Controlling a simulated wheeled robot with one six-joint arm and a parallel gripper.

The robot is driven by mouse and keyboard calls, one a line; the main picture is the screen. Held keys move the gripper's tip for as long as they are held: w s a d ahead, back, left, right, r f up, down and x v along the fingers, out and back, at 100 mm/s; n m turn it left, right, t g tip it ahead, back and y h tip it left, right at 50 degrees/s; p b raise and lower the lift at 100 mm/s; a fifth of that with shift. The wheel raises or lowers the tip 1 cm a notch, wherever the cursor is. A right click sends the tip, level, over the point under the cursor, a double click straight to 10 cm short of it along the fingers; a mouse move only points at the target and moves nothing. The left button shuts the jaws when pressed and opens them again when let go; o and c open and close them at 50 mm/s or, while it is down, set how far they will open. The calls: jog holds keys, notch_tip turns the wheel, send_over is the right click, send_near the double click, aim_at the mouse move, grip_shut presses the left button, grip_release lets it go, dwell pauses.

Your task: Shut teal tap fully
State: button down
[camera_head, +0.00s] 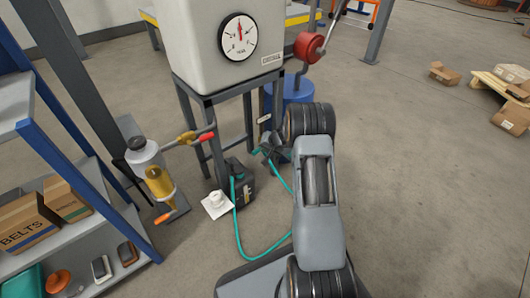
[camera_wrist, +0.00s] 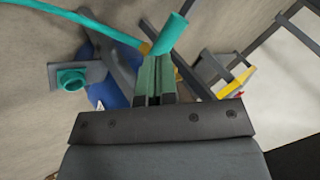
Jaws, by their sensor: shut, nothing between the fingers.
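The teal tap's lever (camera_wrist: 168,34) shows in the wrist view as a short teal cylinder, tilted, with a bit of brass (camera_wrist: 145,47) beside its lower end. My gripper (camera_wrist: 156,62) is shut and empty, its two fingers together. The fingertips lie right at the lower end of the teal lever in the picture; I cannot tell whether they touch it. The fingers hide part of the tap's body. In the head view the tap is not clearly visible, hidden around my arm near the blue drum (camera_head: 297,88).
A teal hose (camera_head: 262,252) loops over the floor to a dark jerrycan (camera_head: 240,190). A grey tank (camera_head: 205,45) with a gauge stands on a frame. A brass valve with a red handle (camera_head: 206,137) is left. Shelves with boxes (camera_head: 28,225) stand far left. Floor at right is mostly clear.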

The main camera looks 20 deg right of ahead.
jog(key=s+a+r, duration=0.4)
jog(key=s+r, duration=0.2)
jog(key=s, duration=0.4)
jog(key=shift+s+a+p, duration=0.15)
jog(key=shift+s+p, duration=0.05)
jog(key=shift+p, duration=0.2)
jog(key=s+a+r+n+g+p, duration=0.1)
jog(key=s+a+r+n+p, duration=0.2)
jog(key=r+p, duration=0.7)
jog(key=s+a+r+y+p, duration=0.1)
jog(key=s+a+r+p, duration=0.3)
jog(key=r, duration=1)
jog(key=s+a+r+n+g+p, duration=0.15)
jog(key=a+r+p, duration=0.25)
jog(key=r+p, duration=0.6)
jog(key=s+r+h+p, duration=0.1)
jog(key=s+r+p, duration=0.3)
jog(key=r+p, duration=0.2)
jog(key=s+r+n+h+p, duration=0.1)
jog(key=s+r+p, duration=0.4)
jog(key=r, duration=0.6)
jog(key=s+r+n+h+p, duration=0.1)
jog(key=s+r+h+p, duration=0.1)
jog(key=s+r+p, duration=0.3)
notch_tip(320, 180, up, 4)
jog(key=shift+s+d+f+g+p, duration=0.15)
jog(key=shift+d+f+g+p, duration=0.15)
jog(key=shift+p, duration=0.5)
